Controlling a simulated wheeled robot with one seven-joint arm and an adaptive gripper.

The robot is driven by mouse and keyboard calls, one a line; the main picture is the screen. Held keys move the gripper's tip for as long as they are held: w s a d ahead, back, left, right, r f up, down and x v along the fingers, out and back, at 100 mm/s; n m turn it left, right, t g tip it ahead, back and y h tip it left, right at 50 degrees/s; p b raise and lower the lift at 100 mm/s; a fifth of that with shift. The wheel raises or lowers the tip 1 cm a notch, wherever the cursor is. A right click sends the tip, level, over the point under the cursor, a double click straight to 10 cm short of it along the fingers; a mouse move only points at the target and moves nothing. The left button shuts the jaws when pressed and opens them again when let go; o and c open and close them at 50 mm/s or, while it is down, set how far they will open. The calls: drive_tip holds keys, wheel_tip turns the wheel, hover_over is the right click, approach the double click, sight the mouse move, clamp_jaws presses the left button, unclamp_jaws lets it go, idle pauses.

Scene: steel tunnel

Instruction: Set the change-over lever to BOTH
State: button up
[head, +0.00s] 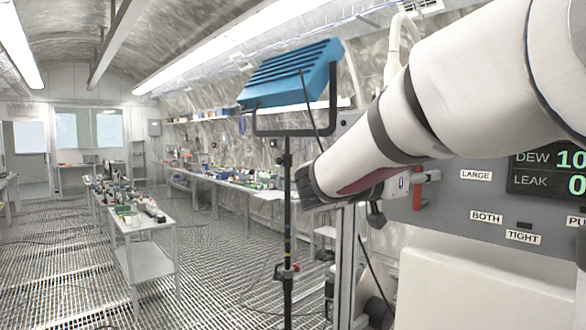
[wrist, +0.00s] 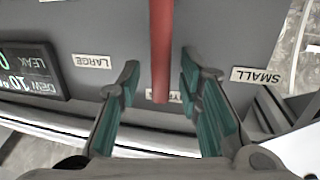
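The red change-over lever (wrist: 161,50) runs down from the top edge of the wrist view, over the grey panel (wrist: 225,35). My gripper (wrist: 160,82) is open, with one green-padded finger on each side of the lever and a visible gap to both. The wrist view is upside down. The LARGE label (wrist: 92,61) is left of the lever and the SMALL label (wrist: 256,76) right. A label behind the lever tip is mostly covered. In the head view, the BOTH label (head: 486,217) is below LARGE, and a red part (head: 418,192), apparently the lever, shows beside my arm.
A dark display (head: 550,172) reading DEW and LEAK is at the panel's right. A TIGHT label (head: 523,237) is below it. A blue lamp on a stand (head: 290,75) is left of my arm. Benches with clutter line the tunnel, with open grating floor (head: 60,270) at left.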

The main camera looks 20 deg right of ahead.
drive_tip(key=shift+d, duration=0.1)
clamp_jaws()
